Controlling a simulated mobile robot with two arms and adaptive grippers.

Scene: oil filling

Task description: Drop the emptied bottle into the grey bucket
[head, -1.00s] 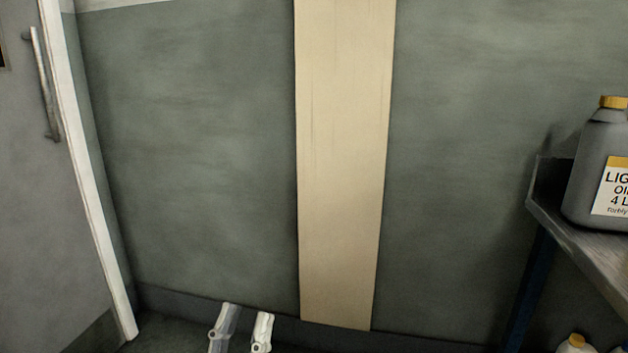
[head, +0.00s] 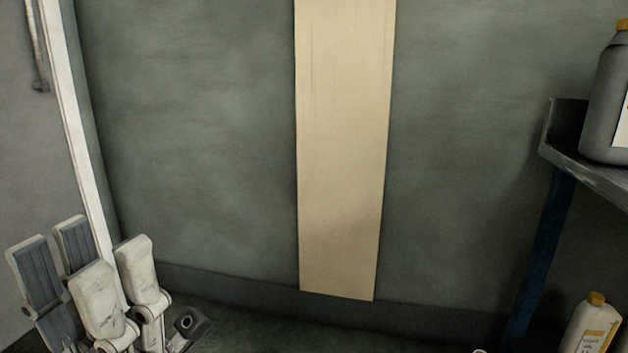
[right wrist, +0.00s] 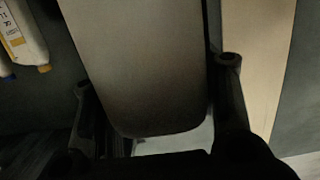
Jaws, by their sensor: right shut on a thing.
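A large dark grey bottle (right wrist: 135,60) fills the middle of the right wrist view, with its rounded end toward the camera. My right gripper (right wrist: 157,85) is shut on it, one finger on each side. My left gripper (head: 85,275) is low at the left of the head view, with its fingers spread apart and nothing visible between them. I cannot make out the grey bucket in any view.
A metal bench (head: 590,175) with a grey oil container (head: 605,100) stands at the right. Below it is a pale bottle with a yellow cap (head: 590,328). A beige panel (head: 340,150) runs down the wall. A door edge is at the left.

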